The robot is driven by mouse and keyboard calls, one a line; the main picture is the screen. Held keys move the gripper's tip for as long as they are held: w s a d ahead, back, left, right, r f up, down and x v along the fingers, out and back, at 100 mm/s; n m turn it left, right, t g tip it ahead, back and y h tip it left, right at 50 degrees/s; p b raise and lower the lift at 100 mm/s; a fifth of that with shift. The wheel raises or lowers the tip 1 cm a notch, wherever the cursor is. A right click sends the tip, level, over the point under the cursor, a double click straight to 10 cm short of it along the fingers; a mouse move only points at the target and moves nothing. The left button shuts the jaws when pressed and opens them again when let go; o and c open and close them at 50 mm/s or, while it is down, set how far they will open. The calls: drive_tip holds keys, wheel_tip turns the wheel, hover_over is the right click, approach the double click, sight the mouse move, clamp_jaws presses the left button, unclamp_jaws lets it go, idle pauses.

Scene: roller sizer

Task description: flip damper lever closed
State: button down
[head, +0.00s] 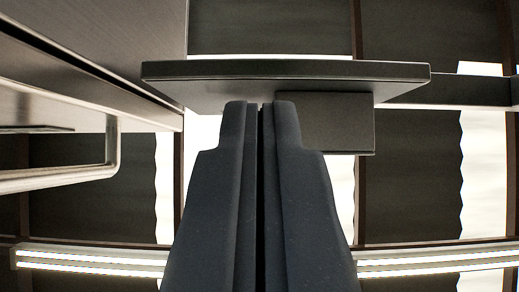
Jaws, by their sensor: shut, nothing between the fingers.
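My gripper (261,104) is in the middle of the head view, its two dark fingers pressed together and empty. Its fingertips overlap the underside of a flat dark plate (285,72) that crosses the upper middle. I cannot tell whether they touch it. A dark block (335,122) shows under the plate, just right of the fingertips and partly hidden by them. No part here is clearly recognisable as the damper lever; the plate or block may belong to it.
A large brown-grey panelled body (90,50) fills the upper left, with a bent metal bar handle (110,150) below it. A dark bar (450,92) runs off right of the plate. Behind are dark panels, bright gaps and strip lights (430,262).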

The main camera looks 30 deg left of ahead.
drive_tip(key=shift+p+x, duration=2.05)
drive_tip(key=shift+x, duration=0.4)
drive_tip(key=shift+s+d+r+b, duration=0.15)
drive_tip(key=shift+s+d+b, duration=0.2)
drive_tip(key=shift+s+d, duration=0.2)
drive_tip(key=shift+s+d+r+b, duration=0.15)
drive_tip(key=shift+s+d+r, duration=0.15)
drive_tip(key=shift+s, duration=0.25)
drive_tip(key=shift+s+d+r+b, duration=0.15)
drive_tip(key=shift+s+d+r, duration=0.15)
drive_tip(key=shift+s, duration=0.25)
drive_tip(key=shift+s+d, duration=0.1)
